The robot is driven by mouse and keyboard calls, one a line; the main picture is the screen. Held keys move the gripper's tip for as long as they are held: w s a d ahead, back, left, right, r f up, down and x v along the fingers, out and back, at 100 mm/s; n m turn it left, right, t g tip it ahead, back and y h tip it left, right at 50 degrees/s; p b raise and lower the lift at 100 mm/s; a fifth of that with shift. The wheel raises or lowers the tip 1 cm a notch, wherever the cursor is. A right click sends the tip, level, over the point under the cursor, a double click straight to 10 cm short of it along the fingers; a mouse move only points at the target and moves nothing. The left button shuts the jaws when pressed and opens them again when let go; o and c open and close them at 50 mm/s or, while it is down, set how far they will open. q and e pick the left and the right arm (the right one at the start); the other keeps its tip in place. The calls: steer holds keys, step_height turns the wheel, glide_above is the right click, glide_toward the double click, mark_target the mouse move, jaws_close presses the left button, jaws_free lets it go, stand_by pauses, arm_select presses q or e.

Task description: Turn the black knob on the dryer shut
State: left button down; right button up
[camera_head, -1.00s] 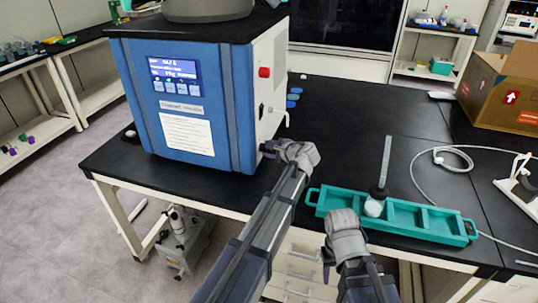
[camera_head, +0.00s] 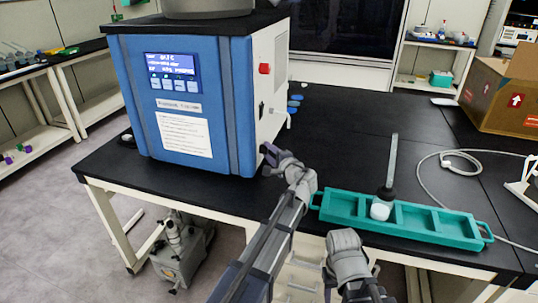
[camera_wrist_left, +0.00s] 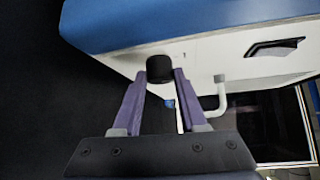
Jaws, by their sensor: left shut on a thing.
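The freeze dryer (camera_head: 192,120) is a blue box with a white right side, standing on the black bench. The black knob (camera_wrist_left: 160,66) sticks out low on its white side in the left wrist view. My left gripper (camera_wrist_left: 160,78) has its purple fingertips on both sides of the knob and is shut on it. In the head view my left gripper (camera_head: 268,156) reaches the dryer's lower right side, and I cannot make out the knob there. My right gripper (camera_head: 330,276) hangs in front of the bench; its fingers are too unclear to read.
A teal tray (camera_head: 436,236) with a flask (camera_head: 381,206) in it lies right of my left arm. A white hose (camera_head: 425,180) and a cardboard box (camera_head: 503,95) are farther right. A bent white spout (camera_wrist_left: 220,92) sits beside the knob. The bench middle is clear.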

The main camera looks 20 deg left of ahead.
arm_select(q)
steer(key=shift+s+f, duration=0.1)
steer(key=shift+c, duration=2.2)
jaws_free()
steer(key=p+v, duration=0.1)
steer(key=v, duration=0.6)
steer(key=shift+s+d, duration=0.2)
steer(key=shift+d, duration=0.15)
